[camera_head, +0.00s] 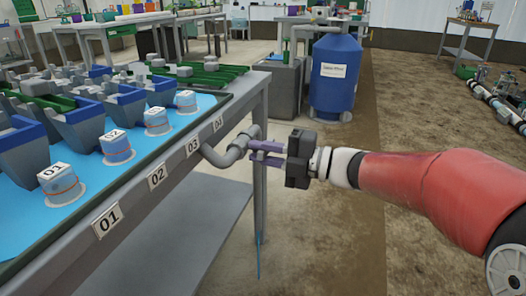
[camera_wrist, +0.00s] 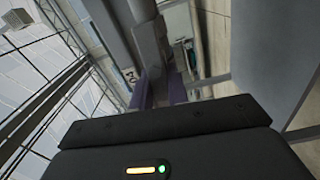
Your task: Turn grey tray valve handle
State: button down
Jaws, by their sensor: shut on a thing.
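The grey valve pipe (camera_head: 224,157) comes out of the tray bench's side near its right corner and bends up to a grey valve body (camera_head: 251,133). My gripper (camera_head: 265,152) is at this valve, its purple fingers reaching in from the right. In the wrist view the purple fingers (camera_wrist: 161,88) are shut around a grey handle-like part (camera_wrist: 150,55). Most of the handle is hidden by the fingers, so its exact angle cannot be told. A thin blue streak (camera_head: 259,258) shows low, below the valve.
The bench tray (camera_head: 205,115) has a blue floor with numbered pots and grey-blue hoppers. Number plates, such as 02 (camera_head: 157,177), line the bench edge. A blue tank (camera_head: 335,75) stands behind. The brown floor (camera_head: 385,110) behind my arm is open.

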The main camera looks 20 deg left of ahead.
jog(key=shift+f+n, duration=0.15)
jog(key=shift+n, duration=0.15)
jog(key=c, duration=1.4)
grip_release()
jog(key=shift+o, duration=0.2)
jog(key=d, duration=0.8)
jog(key=shift+s+p, duration=0.35)
jog(key=shift+w, duration=0.1)
